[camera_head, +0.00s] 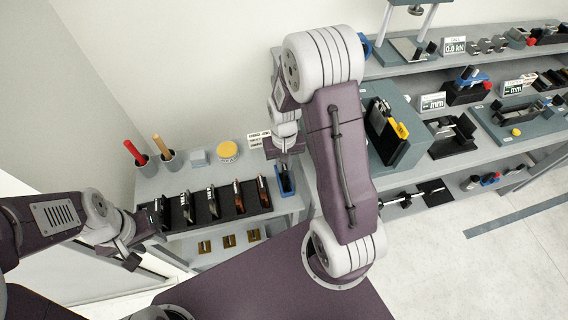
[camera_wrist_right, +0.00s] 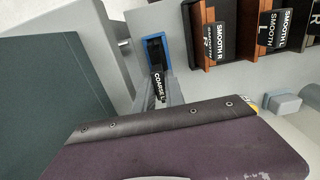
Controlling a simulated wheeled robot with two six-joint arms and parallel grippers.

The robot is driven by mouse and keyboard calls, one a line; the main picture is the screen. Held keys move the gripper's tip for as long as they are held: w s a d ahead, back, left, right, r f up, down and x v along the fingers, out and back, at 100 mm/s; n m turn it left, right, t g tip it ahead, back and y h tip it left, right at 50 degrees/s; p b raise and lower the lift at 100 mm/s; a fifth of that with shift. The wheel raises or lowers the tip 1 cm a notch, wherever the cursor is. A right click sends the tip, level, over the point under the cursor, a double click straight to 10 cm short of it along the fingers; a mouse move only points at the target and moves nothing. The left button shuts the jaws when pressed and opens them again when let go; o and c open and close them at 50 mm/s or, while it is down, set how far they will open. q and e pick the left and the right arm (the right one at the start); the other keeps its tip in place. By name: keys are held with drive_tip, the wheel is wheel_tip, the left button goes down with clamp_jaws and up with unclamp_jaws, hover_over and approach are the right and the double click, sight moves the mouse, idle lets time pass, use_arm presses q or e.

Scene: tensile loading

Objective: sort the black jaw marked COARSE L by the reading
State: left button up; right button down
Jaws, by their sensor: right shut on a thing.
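The black jaw marked COARSE L (camera_wrist_right: 158,86) shows in the right wrist view, its white lettering facing the camera. My right gripper (camera_wrist_right: 158,98) is shut on it, with a grey finger on either side. The jaw's far end is at a blue-rimmed slot (camera_wrist_right: 167,42); I cannot tell how far it is inside. In the head view the blue-rimmed slot (camera_head: 286,186) is at the right end of the shelf, under my right gripper (camera_head: 285,166), and the jaw is hardly visible there. My left gripper (camera_head: 131,258) is low at the left, away from the jaws; its opening is unclear.
A black rack (camera_head: 224,207) beside the slot holds several upright jaws, some marked SMOOTH in the wrist view. Behind it are two cups with red and orange handles, a grey block (camera_head: 198,157) and a yellow-topped round pot (camera_head: 228,150). Shelves with instruments (camera_head: 478,140) stand right.

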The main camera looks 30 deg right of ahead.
drive_tip(key=shift+f, duration=0.3)
drive_tip(key=c, duration=1.3)
unclamp_jaws()
wheel_tip(320, 180, up, 9)
drive_tip(key=shift+r, duration=0.1)
